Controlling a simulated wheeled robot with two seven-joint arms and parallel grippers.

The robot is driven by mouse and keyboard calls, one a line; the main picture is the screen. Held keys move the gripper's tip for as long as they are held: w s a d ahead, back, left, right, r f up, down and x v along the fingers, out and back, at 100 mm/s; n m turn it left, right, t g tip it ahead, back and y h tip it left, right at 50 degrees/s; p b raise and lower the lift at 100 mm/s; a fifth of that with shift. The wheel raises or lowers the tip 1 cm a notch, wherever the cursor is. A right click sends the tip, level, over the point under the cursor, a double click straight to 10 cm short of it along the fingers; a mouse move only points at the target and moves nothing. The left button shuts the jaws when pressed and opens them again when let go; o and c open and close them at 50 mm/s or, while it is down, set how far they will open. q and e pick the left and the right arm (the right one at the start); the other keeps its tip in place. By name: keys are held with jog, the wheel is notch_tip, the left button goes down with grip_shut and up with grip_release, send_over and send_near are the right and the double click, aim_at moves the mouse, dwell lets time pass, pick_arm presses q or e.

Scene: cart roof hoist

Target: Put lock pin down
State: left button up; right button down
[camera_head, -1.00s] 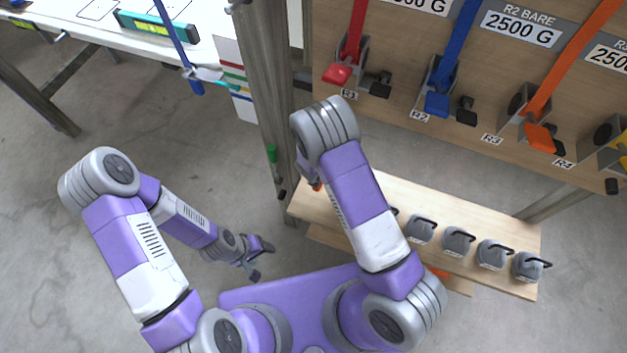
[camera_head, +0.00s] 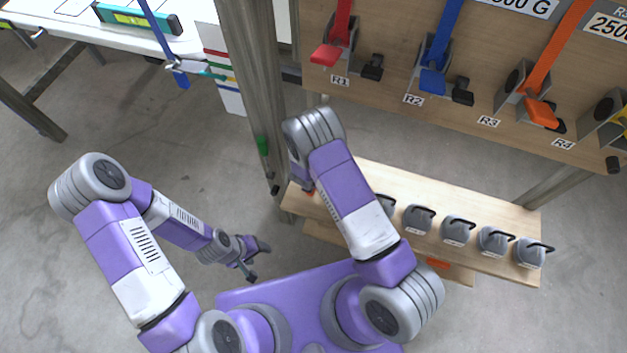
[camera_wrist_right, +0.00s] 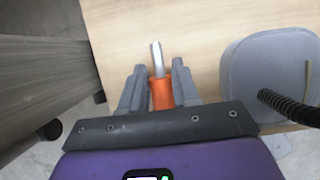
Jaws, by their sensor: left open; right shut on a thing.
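The lock pin (camera_wrist_right: 160,88) shows in the right wrist view, with an orange grip and a pale metal shaft pointing away from me. My right gripper (camera_wrist_right: 157,80) is shut on its orange part, over the wooden shelf (camera_wrist_right: 205,25). Whether the pin touches the shelf I cannot tell. In the head view, my right arm hides most of that gripper and pin, at the left end of the shelf (camera_head: 375,180). My left gripper (camera_head: 257,262) is open and empty, low over the floor at the left.
Several grey weights with black handles, one of them here (camera_head: 418,218), stand along the shelf; a grey block (camera_wrist_right: 268,72) is right of the pin. A grey post (camera_head: 252,90) rises at the shelf's left end. A panel with coloured straps (camera_head: 440,110) stands behind.

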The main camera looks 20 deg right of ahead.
jog(key=shift+f, duration=0.15)
jog(key=c, duration=0.8)
grip_release()
jog(key=p+v, duration=0.3)
jog(key=v, duration=0.9)
jog(key=shift+p, duration=0.3)
jog(key=shift+s, duration=0.1)
